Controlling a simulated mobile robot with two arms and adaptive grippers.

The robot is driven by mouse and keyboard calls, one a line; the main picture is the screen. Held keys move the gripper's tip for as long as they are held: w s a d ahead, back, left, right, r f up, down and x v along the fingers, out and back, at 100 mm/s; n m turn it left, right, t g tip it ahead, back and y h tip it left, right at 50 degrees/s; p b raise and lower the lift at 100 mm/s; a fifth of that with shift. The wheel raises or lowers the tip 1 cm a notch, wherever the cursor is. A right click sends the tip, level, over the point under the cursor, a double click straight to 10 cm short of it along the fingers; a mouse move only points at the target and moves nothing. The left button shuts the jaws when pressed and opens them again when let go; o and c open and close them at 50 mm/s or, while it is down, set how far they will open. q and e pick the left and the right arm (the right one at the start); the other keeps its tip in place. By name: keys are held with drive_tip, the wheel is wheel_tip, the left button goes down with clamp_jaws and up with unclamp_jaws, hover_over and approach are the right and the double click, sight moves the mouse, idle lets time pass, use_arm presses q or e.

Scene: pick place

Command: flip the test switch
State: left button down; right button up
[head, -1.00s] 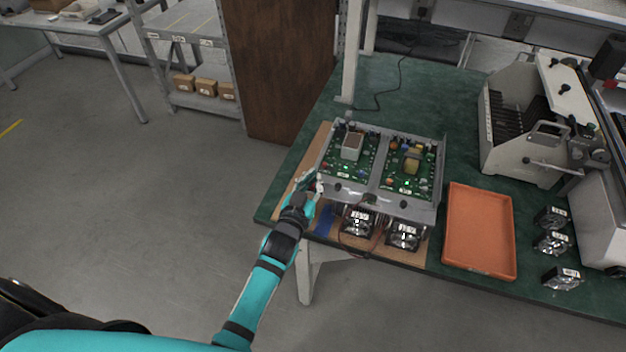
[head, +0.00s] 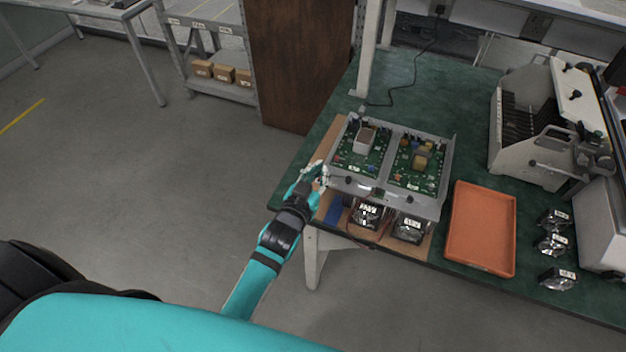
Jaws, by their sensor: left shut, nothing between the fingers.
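A grey metal test fixture (head: 385,190) holds two green circuit boards, a left one (head: 350,155) and a right one (head: 408,180). It stands at the table's front left. My left gripper (head: 321,177) is shut and empty at the fixture's front left corner. I cannot tell whether it touches the fixture. The test switch cannot be made out; the gripper may cover it. My right gripper is not in view.
Two fans, a left one (head: 367,214) and a right one (head: 408,229), sit at the fixture's front. An orange tray (head: 480,262) lies to its right, with three loose fans (head: 552,244) beyond. A grey machine (head: 535,150) stands at the back right.

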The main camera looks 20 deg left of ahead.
use_arm(q)
drive_tip(key=shift+s+a+r, duration=0.1)
drive_tip(key=shift+s+r, duration=0.15)
drive_tip(key=shift+s, duration=0.4)
drive_tip(key=shift+s+d+r, duration=0.1)
drive_tip(key=shift+s+r, duration=0.15)
drive_tip(key=shift+s, duration=0.4)
drive_tip(key=shift+s+a+r, duration=0.1)
drive_tip(key=shift+s+r, duration=0.15)
drive_tip(key=shift+s, duration=0.4)
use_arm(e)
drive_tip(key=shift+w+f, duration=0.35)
use_arm(q)
drive_tip(key=shift+f, duration=0.1)
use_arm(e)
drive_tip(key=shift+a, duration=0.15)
